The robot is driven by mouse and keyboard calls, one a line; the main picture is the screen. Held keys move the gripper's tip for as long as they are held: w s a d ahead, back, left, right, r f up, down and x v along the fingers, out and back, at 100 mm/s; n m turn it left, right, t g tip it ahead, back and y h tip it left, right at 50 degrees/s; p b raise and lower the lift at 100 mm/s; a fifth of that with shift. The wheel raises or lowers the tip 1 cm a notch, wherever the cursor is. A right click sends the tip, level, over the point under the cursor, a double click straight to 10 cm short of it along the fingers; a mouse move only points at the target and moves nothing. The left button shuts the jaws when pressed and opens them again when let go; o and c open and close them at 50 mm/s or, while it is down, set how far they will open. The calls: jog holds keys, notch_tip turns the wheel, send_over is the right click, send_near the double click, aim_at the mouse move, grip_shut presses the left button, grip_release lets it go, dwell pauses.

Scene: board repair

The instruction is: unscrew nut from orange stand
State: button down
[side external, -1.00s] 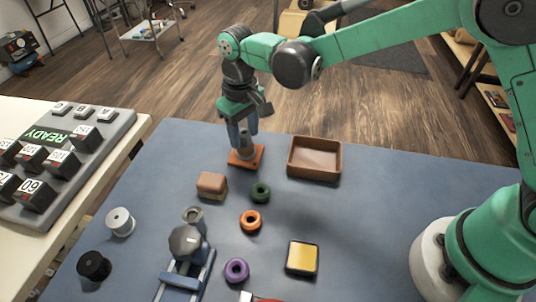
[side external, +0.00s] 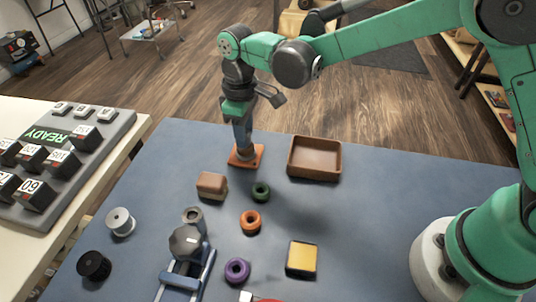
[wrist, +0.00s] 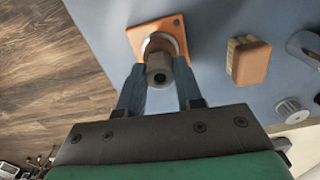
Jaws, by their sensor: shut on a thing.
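The orange stand (side external: 236,161) is a flat square plate at the far edge of the blue table. In the wrist view the orange stand (wrist: 176,26) carries a grey nut (wrist: 158,64) on its post, with a dark hole in its middle. My gripper (side external: 243,146) points straight down over the stand. In the wrist view its two blue fingers (wrist: 160,84) lie on either side of the nut, shut on it. In the side view the fingers mostly hide the nut.
An empty brown tray (side external: 315,172) stands right of the stand. A brown-and-tan block (side external: 211,185), a green ring (side external: 261,192), an orange ring (side external: 250,222), a purple ring (side external: 237,270) and a blue vise-like fixture (side external: 185,262) are nearer. A yellow-topped block (side external: 302,257) lies right.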

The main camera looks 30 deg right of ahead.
jog(key=shift+r, duration=2.5)
jog(key=shift+s+r, duration=0.1)
jog(key=shift+r, duration=0.05)
jog(key=s+r+n, duration=0.3)
jog(key=s+r, duration=0.5)
notch_tip(320, 180, up, 3)
jog(key=n, duration=0.3)
send_over(308, 211)
notch_tip(308, 211, down, 20)
jog(key=shift+f, duration=0.1)
